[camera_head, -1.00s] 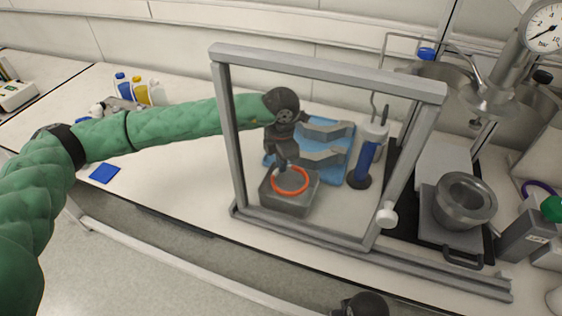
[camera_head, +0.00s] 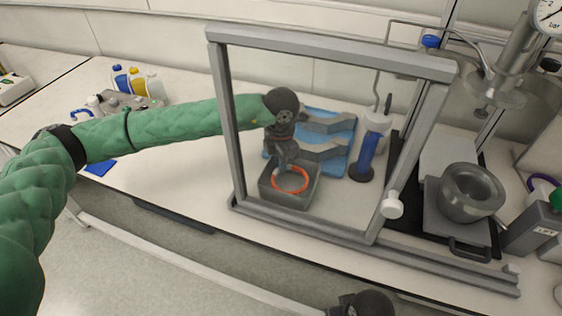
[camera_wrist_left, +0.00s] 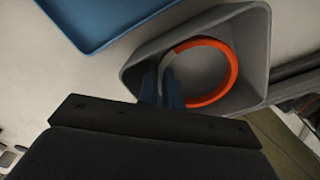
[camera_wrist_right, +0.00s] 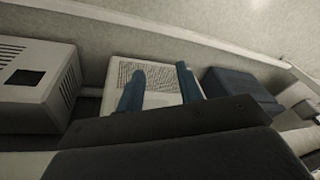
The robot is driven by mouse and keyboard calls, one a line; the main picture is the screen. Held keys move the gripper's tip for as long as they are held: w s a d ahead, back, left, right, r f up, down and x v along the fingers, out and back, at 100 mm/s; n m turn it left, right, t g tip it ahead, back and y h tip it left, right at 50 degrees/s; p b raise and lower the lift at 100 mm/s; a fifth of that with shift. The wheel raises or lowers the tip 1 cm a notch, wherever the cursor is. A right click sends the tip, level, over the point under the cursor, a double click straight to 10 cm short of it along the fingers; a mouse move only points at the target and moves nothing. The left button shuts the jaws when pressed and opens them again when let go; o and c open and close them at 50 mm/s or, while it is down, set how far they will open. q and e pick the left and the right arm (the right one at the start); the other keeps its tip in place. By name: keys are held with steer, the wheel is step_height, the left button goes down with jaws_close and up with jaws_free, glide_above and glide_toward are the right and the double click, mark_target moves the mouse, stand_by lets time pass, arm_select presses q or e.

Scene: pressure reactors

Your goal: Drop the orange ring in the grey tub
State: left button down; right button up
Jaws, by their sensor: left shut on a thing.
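The orange ring (camera_head: 306,184) is held by my left gripper (camera_head: 284,162) over or within the opening of the grey tub (camera_head: 289,203). In the left wrist view the gripper fingers (camera_wrist_left: 161,84) are shut on the near side of the ring (camera_wrist_left: 235,75), which shows inside the outline of the tub (camera_wrist_left: 263,35). I cannot tell whether the ring touches the tub floor. My right gripper (camera_wrist_right: 158,88) is open and empty, with its fingers apart, in the right wrist view.
A grey frame (camera_head: 222,120) stands around the tub, and my left arm reaches in past its left post. A blue tray (camera_head: 340,165) and a blue cylinder (camera_head: 366,155) are behind and right of the tub. A metal vessel (camera_head: 470,205) is at the right.

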arm_select(q)
steer(key=c, duration=1.5)
jaws_free()
